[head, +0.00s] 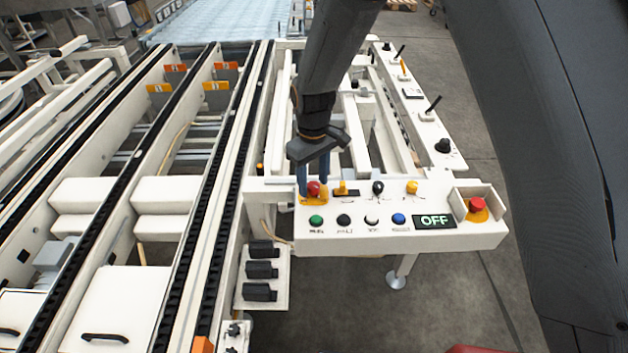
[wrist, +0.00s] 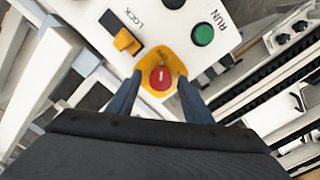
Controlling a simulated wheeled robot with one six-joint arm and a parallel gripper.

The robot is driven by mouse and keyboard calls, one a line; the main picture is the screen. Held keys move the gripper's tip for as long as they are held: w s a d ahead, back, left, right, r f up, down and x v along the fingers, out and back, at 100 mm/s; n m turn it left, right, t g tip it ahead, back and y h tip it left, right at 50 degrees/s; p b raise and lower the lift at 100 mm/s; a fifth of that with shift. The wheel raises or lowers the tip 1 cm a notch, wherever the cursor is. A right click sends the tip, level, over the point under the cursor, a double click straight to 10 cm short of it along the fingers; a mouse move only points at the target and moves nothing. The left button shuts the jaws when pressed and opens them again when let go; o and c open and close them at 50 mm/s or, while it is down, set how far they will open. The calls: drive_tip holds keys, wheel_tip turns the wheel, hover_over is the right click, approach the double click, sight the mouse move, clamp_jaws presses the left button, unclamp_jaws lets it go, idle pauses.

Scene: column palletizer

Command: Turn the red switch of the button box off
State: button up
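The button box (head: 450,232) is a white panel with two rows of controls. The red switch (head: 314,187) sits on a yellow plate at its upper left; in the wrist view the red switch (wrist: 160,78) shows a short white mark in line with the picture's vertical. My gripper (head: 314,190) points down at the red switch. In the wrist view my gripper (wrist: 160,95) has its two blue fingers apart, one on each side of the switch, with gaps visible. A lit display (head: 434,221) on the box reads OFF.
A yellow LOCK switch (wrist: 127,41) and a green RUN button (wrist: 203,34) are close to the red switch. A red emergency-type button (head: 476,205) sits in a recess at the box's right end. Conveyor rails (head: 190,220) run along the left.

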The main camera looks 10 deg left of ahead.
sight(313, 185)
drive_tip(key=shift+r+b, duration=0.75)
drive_tip(key=shift+r, duration=3.2)
drive_tip(key=s+d+r+m, duration=0.2)
drive_tip(key=d, duration=0.7)
drive_tip(key=s+d+r+m, duration=0.1)
drive_tip(key=d+m, duration=0.2)
drive_tip(key=d, duration=0.5)
drive_tip(key=s+d+m, duration=0.5)
drive_tip(key=s+d, duration=0.8)
drive_tip(key=d, duration=0.2)
drive_tip(key=shift+s+d+r+m+t, duration=0.15)
drive_tip(key=shift+d+r+m+t, duration=0.15)
drive_tip(key=shift+d, duration=0.05)
